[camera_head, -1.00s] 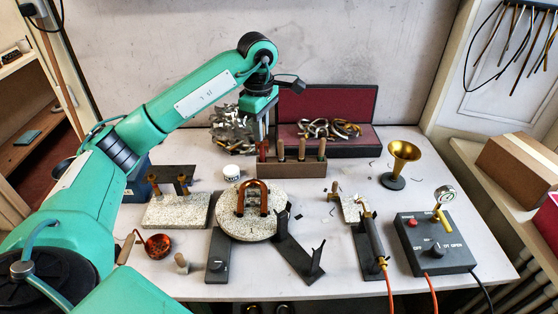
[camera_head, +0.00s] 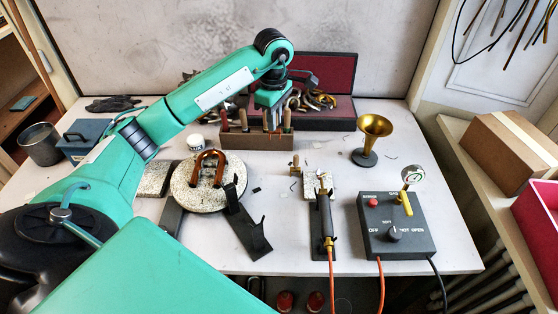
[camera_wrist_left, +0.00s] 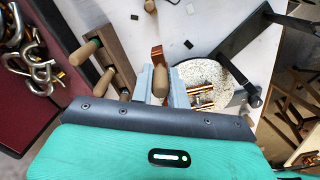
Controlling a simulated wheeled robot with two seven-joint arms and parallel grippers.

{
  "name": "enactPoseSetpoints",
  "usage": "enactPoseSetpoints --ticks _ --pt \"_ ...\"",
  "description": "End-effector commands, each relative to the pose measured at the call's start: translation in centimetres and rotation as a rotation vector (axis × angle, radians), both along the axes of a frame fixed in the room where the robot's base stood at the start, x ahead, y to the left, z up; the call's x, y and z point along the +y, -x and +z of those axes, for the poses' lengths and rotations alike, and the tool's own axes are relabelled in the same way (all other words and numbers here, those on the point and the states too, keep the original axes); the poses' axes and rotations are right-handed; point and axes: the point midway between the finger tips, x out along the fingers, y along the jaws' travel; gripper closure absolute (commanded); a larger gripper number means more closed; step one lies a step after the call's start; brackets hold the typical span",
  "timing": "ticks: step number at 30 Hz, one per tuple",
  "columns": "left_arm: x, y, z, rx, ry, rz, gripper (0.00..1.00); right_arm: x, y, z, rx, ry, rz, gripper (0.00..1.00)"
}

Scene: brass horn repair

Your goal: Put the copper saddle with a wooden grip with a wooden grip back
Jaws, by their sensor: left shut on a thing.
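My left gripper (camera_head: 270,118) is at the rack, just above its right half. In the wrist view its two pale fingers (camera_wrist_left: 160,86) are shut on the copper saddle with a wooden grip (camera_wrist_left: 157,53). The saddle's copper end shows beyond the round wooden grip, close to the front side of the rack. I cannot tell whether the saddle touches the rack. My right gripper is out of view.
A copper U-bend (camera_head: 207,172) stands on the round speckled plate (camera_head: 229,189) in front of the rack. Behind is an open red-lined case (camera_head: 318,70) with brass parts. A brass bell (camera_head: 374,127), a torch (camera_head: 326,220) and a control box (camera_head: 397,232) stand to the right.

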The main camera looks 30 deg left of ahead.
Motion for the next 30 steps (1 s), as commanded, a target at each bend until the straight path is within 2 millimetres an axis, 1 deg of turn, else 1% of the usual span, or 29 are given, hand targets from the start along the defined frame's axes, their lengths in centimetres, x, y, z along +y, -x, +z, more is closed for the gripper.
enactPoseSetpoints --ticks 1,2,5,9,12,15,20,27,30 --pt "0.0 0.2 -1.0 0.007 0.001 -0.001 1.0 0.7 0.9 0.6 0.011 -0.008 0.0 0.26" --pt "-0.1 0.1 -1.7 0.006 0.0 -0.001 1.0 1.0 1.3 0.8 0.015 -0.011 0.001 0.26" --pt "0.0 0.2 -4.2 0.007 0.001 0.0 1.0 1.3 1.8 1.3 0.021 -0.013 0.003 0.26" --pt "-0.1 0.1 -7.6 0.006 0.001 0.0 1.0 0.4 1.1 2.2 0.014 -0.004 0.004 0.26" --pt "0.0 0.1 -9.5 0.004 0.001 0.0 1.0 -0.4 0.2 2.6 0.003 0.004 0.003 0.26" --pt "-0.1 0.0 -10.6 0.001 0.001 0.0 1.0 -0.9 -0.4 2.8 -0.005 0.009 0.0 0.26" --pt "-0.1 0.0 -11.6 0.0 0.001 -0.001 1.0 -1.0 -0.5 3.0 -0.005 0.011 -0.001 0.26" --pt "-0.1 0.1 -14.9 0.002 0.001 -0.001 1.0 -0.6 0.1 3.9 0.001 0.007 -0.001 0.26" --pt "0.0 0.0 -15.3 -0.001 -0.001 -0.001 1.0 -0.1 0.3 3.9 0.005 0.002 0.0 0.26"
